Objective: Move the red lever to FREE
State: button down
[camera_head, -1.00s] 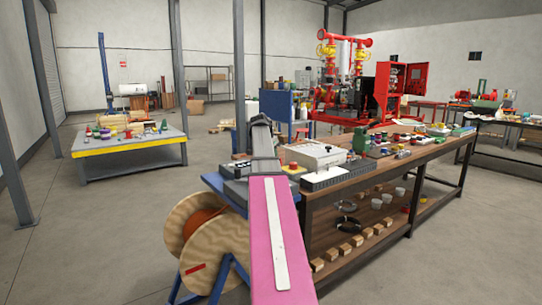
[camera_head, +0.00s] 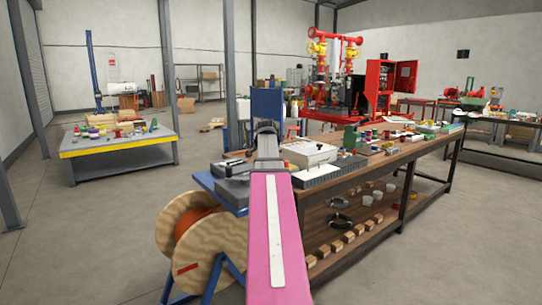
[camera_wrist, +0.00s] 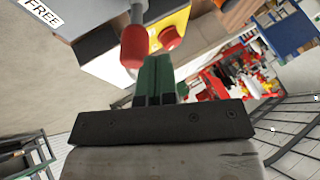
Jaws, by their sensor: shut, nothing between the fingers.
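In the wrist view the red lever's rounded grip (camera_wrist: 134,46) hangs on a grey rod, just beyond and slightly left of my fingertips. My gripper (camera_wrist: 154,62) has green fingers shut together with nothing between them. The grip and the fingertips overlap in the picture; I cannot tell whether they touch. A white label reading FREE (camera_wrist: 41,14) is at the top left, apart from the lever. In the head view the lever cannot be made out, and my arm hides part of the bench's near end.
A yellow box with a red button (camera_wrist: 170,37) is close right of the lever. In the head view, a wooden workbench (camera_head: 395,157) with many small items runs to the right. A wooden cable reel (camera_head: 186,232) stands below my arm.

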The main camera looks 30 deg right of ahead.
jog(key=shift+r, duration=0.75)
